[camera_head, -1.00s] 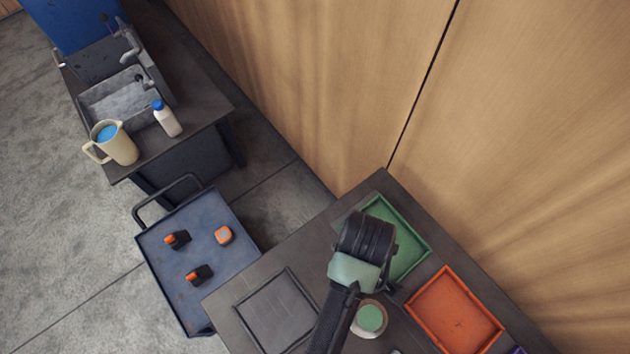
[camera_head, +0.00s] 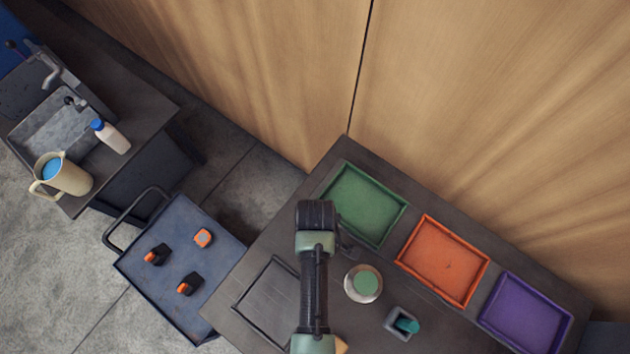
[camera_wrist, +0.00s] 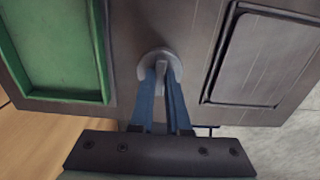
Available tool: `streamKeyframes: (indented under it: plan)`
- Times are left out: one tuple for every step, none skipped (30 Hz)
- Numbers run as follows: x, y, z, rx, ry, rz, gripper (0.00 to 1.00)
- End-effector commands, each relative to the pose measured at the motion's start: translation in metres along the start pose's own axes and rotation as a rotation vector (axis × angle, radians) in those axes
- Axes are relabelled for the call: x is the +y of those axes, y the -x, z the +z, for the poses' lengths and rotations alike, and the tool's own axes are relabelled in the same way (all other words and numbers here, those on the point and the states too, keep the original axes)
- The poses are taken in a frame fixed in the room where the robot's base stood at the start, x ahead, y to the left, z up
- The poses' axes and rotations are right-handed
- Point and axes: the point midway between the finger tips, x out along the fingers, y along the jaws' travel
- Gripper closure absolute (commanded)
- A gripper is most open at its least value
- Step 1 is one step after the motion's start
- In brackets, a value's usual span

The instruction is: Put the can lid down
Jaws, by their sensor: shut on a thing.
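My gripper (camera_wrist: 161,78) is shut on a light grey round piece with an upright tab, the can lid (camera_wrist: 159,59). In the wrist view it is over the dark tabletop, between the green tray and a dark framed panel. Whether the lid touches the table is unclear. In the head view my arm hides the lid and most of the gripper. A pale round can (camera_head: 351,293) with a green top face stands on the table, just right of my arm.
Green (camera_head: 366,204), orange (camera_head: 443,259) and purple (camera_head: 525,314) trays line the table's back edge. A small grey holder (camera_head: 401,323) with a teal item stands in front. The dark framed panel (camera_head: 268,305) lies left. A blue cart (camera_head: 150,270) stands beside the table.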

Motion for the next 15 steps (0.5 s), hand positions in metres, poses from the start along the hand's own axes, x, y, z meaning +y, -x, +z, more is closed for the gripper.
streamKeyframes:
  plan:
    - [0.0001, -0.0053, 0.0, 0.0, 0.0, -0.001, 1.0]
    - [-0.0001, -0.0077, 0.0002, -0.001, 0.0, -0.001, 1.0]
    - [0.0001, -0.0096, 0.0, 0.0, 0.0, 0.0, 1.0]
    - [0.0001, -0.0106, -0.0001, 0.001, 0.0, 0.001, 1.0]
    - [0.0001, -0.0112, 0.0, 0.001, 0.0, 0.001, 1.0]
    - [0.0, -0.0113, -0.0001, 0.001, 0.0, 0.001, 1.0]
    - [0.0, -0.0112, -0.0001, 0.001, 0.0, 0.001, 1.0]
    - [0.0, -0.0111, -0.0001, 0.001, 0.0, 0.001, 1.0]
    - [0.0, -0.0111, -0.0001, 0.001, 0.0, 0.001, 1.0]
    - [0.0, -0.011, -0.0001, 0.001, 0.0, 0.001, 1.0]
    - [0.0, -0.0111, -0.0001, 0.001, 0.0, 0.001, 1.0]
    - [-0.0001, -0.0117, -0.0001, 0.001, 0.0, 0.001, 1.0]
    - [-0.0001, -0.0127, -0.0001, 0.001, 0.0, 0.001, 1.0]
    - [-0.0002, -0.0139, 0.0, 0.0, 0.0, 0.0, 1.0]
    - [-0.0002, -0.0153, 0.0, 0.0, 0.001, 0.0, 1.0]
